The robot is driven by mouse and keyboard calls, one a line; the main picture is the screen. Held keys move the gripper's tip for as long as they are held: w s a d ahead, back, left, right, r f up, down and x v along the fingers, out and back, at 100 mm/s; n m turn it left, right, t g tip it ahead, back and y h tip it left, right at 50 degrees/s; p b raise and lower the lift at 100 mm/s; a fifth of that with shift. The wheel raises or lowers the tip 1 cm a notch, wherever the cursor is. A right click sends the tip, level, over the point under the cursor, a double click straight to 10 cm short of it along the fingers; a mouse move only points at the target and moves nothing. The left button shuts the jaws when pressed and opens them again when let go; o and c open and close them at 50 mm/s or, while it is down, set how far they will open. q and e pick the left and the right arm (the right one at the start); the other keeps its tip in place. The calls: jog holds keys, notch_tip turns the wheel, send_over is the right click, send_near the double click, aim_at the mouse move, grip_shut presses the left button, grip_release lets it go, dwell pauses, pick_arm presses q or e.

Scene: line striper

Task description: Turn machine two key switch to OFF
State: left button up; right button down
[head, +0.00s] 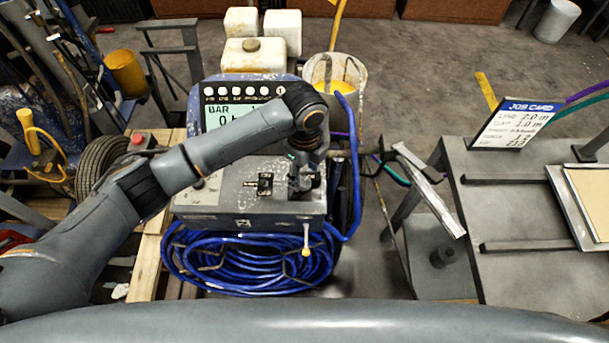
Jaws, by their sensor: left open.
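The machine is a grey control box (235,207) with a display (226,116) reading "BAR" and a row of round buttons above it. A small dark switch or latch (265,183) sits on the box's top, left of my left gripper. My left gripper (303,188) points down over the right part of the box top, and is open. My arm covers part of the display, and I cannot make out the key switch or its position; it may be hidden by the gripper. I do not see my right gripper.
Coiled blue hose (250,265) hangs at the box's front. A white bucket (335,78) and white jugs (262,58) stand behind. A grey table (520,210) with a job card (515,122) is at right. A tire (100,165) and yellow tools are at left.

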aim_at(304, 181)
pick_arm(q)
jog(key=shift+f, duration=1.5)
jog(key=shift+c, duration=0.2)
grip_shut()
